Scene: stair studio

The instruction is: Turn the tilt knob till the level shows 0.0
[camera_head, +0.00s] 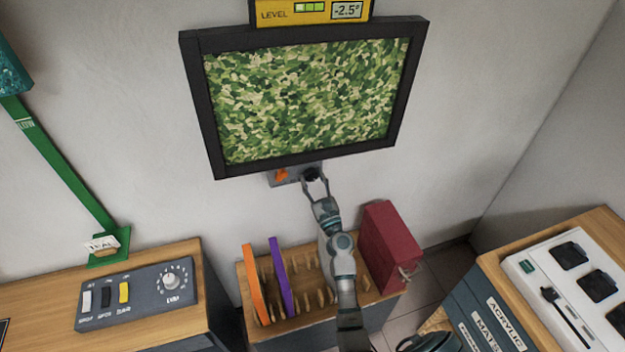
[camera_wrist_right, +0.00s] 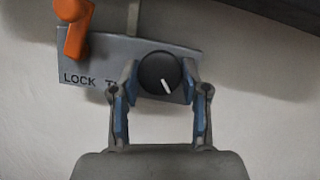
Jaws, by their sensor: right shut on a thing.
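The yellow level (camera_head: 311,12) sits on top of the framed green picture (camera_head: 305,100) and its display reads -2.5°. The picture hangs visibly tilted on the wall. Below the frame is a grey plate (camera_head: 284,178) with an orange lever and the dark round tilt knob (camera_head: 311,174). In the right wrist view the knob (camera_wrist_right: 160,73) has a white pointer mark aimed down and slightly right. My right gripper (camera_wrist_right: 160,82) is shut on the knob, one finger on each side. The orange lock lever (camera_wrist_right: 72,28) stands to its left, above the word LOCK. My left gripper is not in view.
A wooden rack (camera_head: 300,318) with an orange and a purple panel and a dark red box (camera_head: 388,245) stands below my right arm. A control box (camera_head: 137,295) with a dial and switches is at left. A white panel (camera_head: 570,280) is at right.

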